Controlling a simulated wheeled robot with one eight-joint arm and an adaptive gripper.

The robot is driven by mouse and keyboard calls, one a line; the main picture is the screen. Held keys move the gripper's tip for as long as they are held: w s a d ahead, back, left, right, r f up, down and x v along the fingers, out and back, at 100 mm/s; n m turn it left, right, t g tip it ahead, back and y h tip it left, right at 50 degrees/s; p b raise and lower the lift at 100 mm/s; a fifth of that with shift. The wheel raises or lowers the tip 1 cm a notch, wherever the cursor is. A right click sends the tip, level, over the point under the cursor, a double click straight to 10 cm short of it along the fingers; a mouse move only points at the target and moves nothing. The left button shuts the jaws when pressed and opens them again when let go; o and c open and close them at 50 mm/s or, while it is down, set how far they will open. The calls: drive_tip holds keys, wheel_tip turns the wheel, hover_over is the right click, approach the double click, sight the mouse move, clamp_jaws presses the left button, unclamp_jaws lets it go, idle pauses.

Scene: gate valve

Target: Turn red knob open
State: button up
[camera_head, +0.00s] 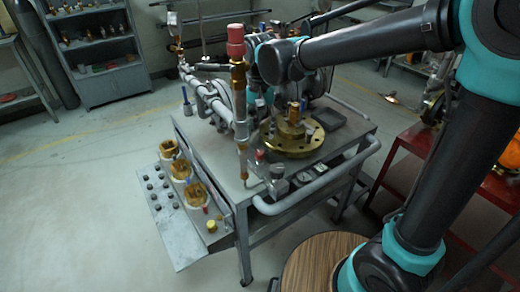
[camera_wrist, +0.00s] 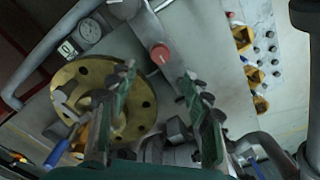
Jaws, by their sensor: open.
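A red knob (camera_head: 235,40) tops a tall upright brass-and-grey stem at the table's near left part. A smaller red knob (camera_head: 260,155) sits low beside the brass flange (camera_head: 290,146). In the wrist view one round red knob (camera_wrist: 161,54) shows on a grey metal part; I cannot tell for certain which of the two it is. My gripper (camera_wrist: 157,72) is open and empty, its green-padded fingers spread on either side below that knob, apart from it. The brass flange (camera_wrist: 75,80) lies left of the fingers. In the head view my arm mostly hides the gripper.
The metal table (camera_head: 215,160) carries pipes and a side panel with several brass fittings (camera_head: 181,170). A pipe rail (camera_head: 310,190) bounds its front. A red bench (camera_head: 420,145) stands right, a shelf (camera_head: 95,50) back left. Floor at left is free.

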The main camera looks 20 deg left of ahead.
sight(260, 152)
wheel_tip(260, 152, down, 8)
drive_tip(key=shift+f, duration=0.2)
drive_tip(key=shift+c, duration=0.3)
clamp_jaws()
